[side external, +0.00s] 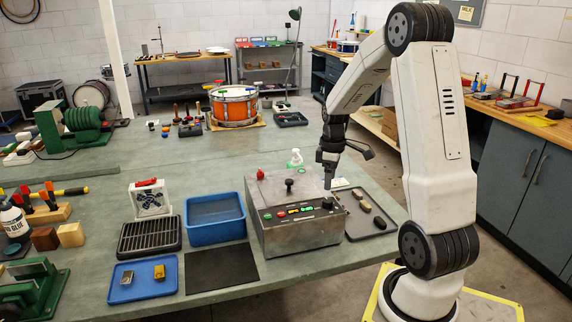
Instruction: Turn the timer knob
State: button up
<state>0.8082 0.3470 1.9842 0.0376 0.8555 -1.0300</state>
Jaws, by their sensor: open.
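The grey metal control box (285,240) stands on the green bench at the picture's centre. A black round knob (327,204) sits at the right end of its sloped front panel and looks like the timer knob. Its setting is too small to read. My gripper (328,184) points down just above this knob, with its fingertips close over it. I cannot tell whether they touch it. The jaws are open with nothing visible between them. A second black knob (290,186) stands on top of the box.
The panel also has coloured buttons (293,211) left of the knob. A dark tray (372,222) with small blocks lies to the right. A blue bin (214,234) and a black mat (221,268) lie to the left. An orange drum (234,107) stands behind.

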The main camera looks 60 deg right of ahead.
aim_at(328, 200)
jog(key=shift+a+f, duration=0.2)
jog(key=shift+f, duration=3.15)
grip_shut()
